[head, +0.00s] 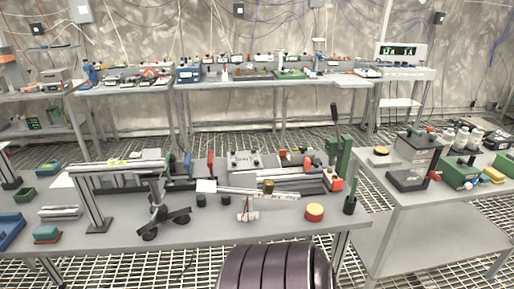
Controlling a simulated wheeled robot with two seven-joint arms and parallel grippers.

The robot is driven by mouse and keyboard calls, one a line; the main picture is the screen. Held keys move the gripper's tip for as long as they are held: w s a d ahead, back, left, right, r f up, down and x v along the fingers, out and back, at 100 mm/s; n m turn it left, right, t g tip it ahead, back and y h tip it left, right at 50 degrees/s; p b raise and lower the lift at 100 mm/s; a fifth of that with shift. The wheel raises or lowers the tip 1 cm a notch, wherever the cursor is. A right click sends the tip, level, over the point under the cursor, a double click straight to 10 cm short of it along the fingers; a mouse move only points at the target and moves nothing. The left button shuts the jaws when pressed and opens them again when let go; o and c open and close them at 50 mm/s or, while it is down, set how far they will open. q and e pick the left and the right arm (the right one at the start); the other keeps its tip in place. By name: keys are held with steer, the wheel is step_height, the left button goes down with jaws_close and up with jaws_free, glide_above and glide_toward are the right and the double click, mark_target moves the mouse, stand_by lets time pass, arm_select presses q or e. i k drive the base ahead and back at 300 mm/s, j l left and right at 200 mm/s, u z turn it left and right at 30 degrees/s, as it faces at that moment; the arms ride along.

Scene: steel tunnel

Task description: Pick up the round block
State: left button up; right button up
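A short round block (314,212), orange-red with a lighter orange top, lies flat on the near grey workbench (265,231), close to its front edge and right of its middle. Nothing covers it. A second low round piece (381,152), yellow on top with a dark lower part, sits on the right-hand table. Neither of my grippers can be made out in the head view, and nothing is touching the round block.
A dark cup with a green-handled tool (349,203) stands right of the block, and a small white jointed piece (247,211) lies to its left. A metal frame (97,203) and black stand (163,219) occupy the left. A dark ridged rounded shape (275,268) fills the bottom centre.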

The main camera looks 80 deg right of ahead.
mark_target(226, 200)
steer(key=z, duration=2.2)
